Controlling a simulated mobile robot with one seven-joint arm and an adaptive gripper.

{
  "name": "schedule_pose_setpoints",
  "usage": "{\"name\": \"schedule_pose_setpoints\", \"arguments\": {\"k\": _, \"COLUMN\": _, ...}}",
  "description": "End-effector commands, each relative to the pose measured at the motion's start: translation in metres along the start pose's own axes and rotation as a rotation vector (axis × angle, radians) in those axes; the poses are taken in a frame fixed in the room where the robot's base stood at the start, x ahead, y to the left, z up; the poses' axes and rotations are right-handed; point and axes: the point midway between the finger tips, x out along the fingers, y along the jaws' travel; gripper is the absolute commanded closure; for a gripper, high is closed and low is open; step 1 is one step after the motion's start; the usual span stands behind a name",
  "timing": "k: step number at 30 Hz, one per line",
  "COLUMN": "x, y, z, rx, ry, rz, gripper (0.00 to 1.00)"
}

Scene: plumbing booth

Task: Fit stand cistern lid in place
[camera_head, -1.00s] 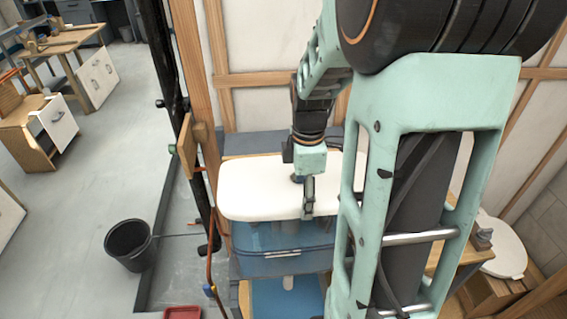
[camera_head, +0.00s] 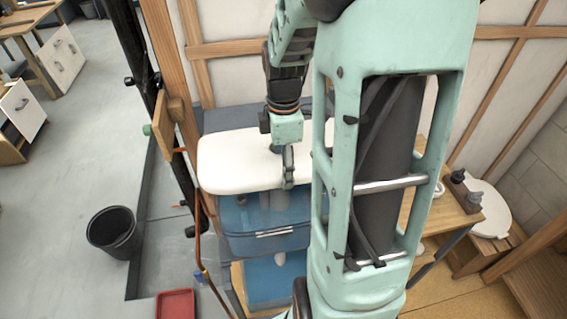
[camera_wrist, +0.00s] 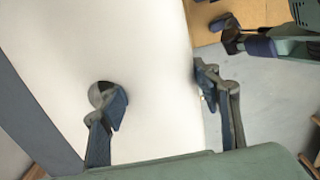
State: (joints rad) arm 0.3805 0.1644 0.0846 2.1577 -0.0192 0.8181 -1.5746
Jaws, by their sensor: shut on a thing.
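The white cistern lid (camera_head: 232,165) is a long rounded slab, held roughly level in the head view. The blue see-through cistern (camera_head: 265,238) stands below and in front of it, with much of its top uncovered. Whether the lid touches the cistern's back part cannot be told. My gripper (camera_head: 284,165) is over the lid's front right part. In the wrist view, one finger of my gripper (camera_wrist: 160,97) is at the round hole in the lid (camera_wrist: 150,50) and the other is at its edge, so it is shut on the lid between them.
A wooden post and dark pipe (camera_head: 160,110) stand close left of the lid, with a copper pipe (camera_head: 197,245) below. A wooden bench (camera_head: 430,215) and a white round seat (camera_head: 487,205) are at right. A black bucket (camera_head: 112,232) and red tray (camera_head: 175,304) are on the floor.

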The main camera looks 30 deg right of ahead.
Motion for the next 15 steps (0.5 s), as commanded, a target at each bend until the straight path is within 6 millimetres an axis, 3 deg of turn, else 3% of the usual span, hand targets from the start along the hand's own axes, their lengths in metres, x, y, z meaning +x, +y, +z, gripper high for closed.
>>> {"name": "schedule_pose_setpoints", "arguments": {"k": 15, "x": 0.043, "y": 0.001, "z": 0.000, "rx": 0.000, "ry": 0.000, "rz": 0.003, "gripper": 1.00}}
